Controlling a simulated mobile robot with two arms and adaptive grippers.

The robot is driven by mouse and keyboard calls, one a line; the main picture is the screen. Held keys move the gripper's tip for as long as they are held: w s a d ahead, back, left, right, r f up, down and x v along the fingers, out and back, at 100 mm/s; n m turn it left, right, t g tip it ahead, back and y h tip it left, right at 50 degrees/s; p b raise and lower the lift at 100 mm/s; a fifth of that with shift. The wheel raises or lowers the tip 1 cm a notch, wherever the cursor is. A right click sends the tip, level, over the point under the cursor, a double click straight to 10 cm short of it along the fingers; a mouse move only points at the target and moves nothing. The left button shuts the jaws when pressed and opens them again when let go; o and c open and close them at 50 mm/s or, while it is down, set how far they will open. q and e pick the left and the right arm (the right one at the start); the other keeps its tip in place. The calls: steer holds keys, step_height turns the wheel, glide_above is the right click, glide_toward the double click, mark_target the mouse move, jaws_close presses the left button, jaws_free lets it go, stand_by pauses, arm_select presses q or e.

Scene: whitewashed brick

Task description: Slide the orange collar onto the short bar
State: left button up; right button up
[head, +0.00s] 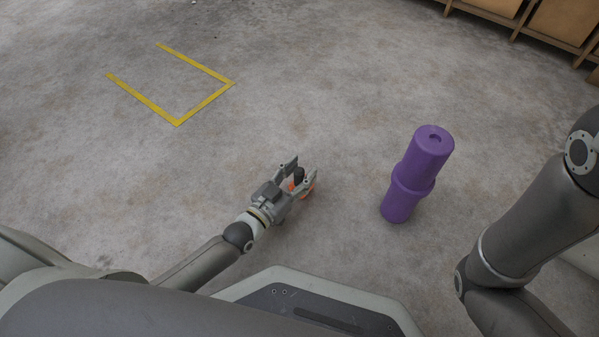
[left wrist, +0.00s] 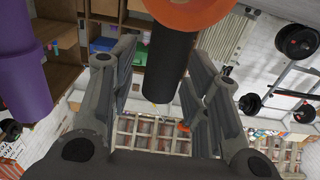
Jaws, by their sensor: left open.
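My left gripper (head: 303,168) is open low in the middle of the head view, its fingers apart on either side of a short black bar (head: 299,175). In the left wrist view the black bar (left wrist: 165,58) stands between the fingers, with gaps visible on both sides. The orange collar (head: 307,188) shows partly behind the gripper in the head view. In the left wrist view the round orange collar (left wrist: 200,14) is at the top edge, at the bar's upper end in the picture and cut off. I cannot tell whether it is around the bar. My right gripper is out of view.
A purple stepped column (head: 412,180) stands right of my left gripper; it also shows at left in the left wrist view (left wrist: 22,85). Yellow floor tape (head: 205,103) lies at far left. Wooden shelving (head: 560,22) is at top right. The floor between is clear.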

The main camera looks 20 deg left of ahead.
arm_select(q)
steer(key=p+v, duration=0.6)
steer(key=v, duration=0.3)
steer(key=shift+s+r, duration=0.15)
steer(key=shift+s, duration=0.1)
steer(key=shift+s+a, duration=0.3)
steer(key=shift+s, duration=0.3)
